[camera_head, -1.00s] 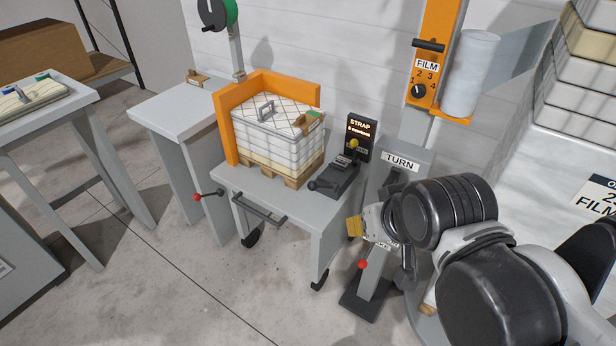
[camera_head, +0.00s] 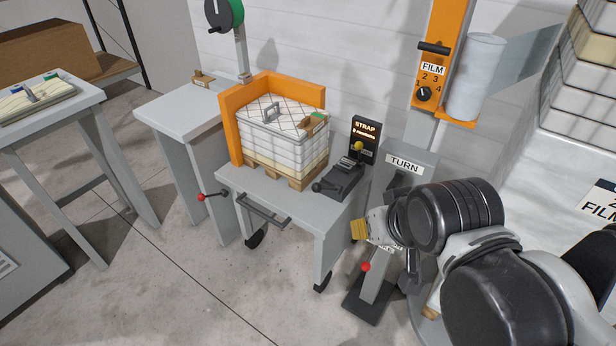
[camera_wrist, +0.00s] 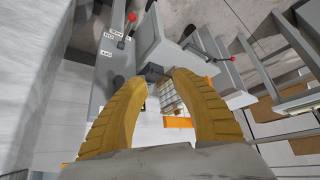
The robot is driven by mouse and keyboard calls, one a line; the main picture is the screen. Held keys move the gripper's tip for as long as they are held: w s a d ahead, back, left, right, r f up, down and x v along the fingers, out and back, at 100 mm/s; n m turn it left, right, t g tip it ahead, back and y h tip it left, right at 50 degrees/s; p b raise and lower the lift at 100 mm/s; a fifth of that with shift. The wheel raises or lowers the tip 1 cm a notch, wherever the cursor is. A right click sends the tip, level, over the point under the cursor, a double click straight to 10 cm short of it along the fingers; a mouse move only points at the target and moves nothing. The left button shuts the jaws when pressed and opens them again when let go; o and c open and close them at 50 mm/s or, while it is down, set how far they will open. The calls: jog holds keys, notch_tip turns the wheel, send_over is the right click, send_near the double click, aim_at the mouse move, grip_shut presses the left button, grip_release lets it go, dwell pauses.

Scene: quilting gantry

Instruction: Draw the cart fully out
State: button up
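The cart (camera_head: 300,208) is a grey wheeled table with a dark bar handle (camera_head: 264,215) on its front and black casters below. It stands against the white wall, between a grey side table and the TURN post. On it sits a wrapped white block on a small wooden pallet (camera_head: 292,172), inside an orange corner guard. My gripper (camera_head: 359,229) is in front of the cart's right side, apart from the handle, with nothing seen in it. In the wrist view its two yellow fingers (camera_wrist: 160,80) are spread apart, with the cart (camera_wrist: 152,40) beyond them.
A red-knobbed lever (camera_head: 202,197) sticks out left of the cart, and another red knob (camera_head: 366,267) is on the TURN post (camera_head: 403,165). A strapping tool (camera_head: 340,182) lies on the cart's right. A FILM column (camera_head: 430,75) stands behind. Floor in front is clear.

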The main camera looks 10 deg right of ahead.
jog(key=c, duration=0.4)
jog(key=shift+w+r, duration=0.3)
jog(key=shift+r, duration=0.05)
grip_shut()
jog(key=w+d+r+m+g+p, duration=0.15)
jog(key=w+r, duration=0.35)
jog(key=w, duration=0.7)
jog(key=m+g+h+p, duration=0.3)
jog(key=m+p, duration=0.2)
jog(key=m, duration=0.2)
send_over(342, 182)
notch_tip(342, 182, down, 26)
jog(key=shift+m+b+x, duration=0.25)
jog(key=shift+b+x, duration=0.25)
jog(key=shift+x, duration=0.6)
jog(key=b+x, duration=0.1)
jog(key=x, duration=0.2)
jog(key=b+x, duration=0.1)
jog(key=x, duration=0.2)
jog(key=b+x, duration=0.1)
jog(key=x, duration=0.2)
jog(key=shift+s+a+b, duration=0.1)
jog(key=shift+a+b, duration=0.25)
jog(key=shift+b, duration=0.05)
jog(key=shift+s+a+f+b, duration=0.2)
jog(key=shift+a+f+b, duration=0.05)
jog(key=shift+b, duration=0.05)
jog(key=shift+s+a+r+b, duration=0.2)
jog(key=shift+s+a+b, duration=0.35)
jog(key=shift+s+a, duration=0.6)
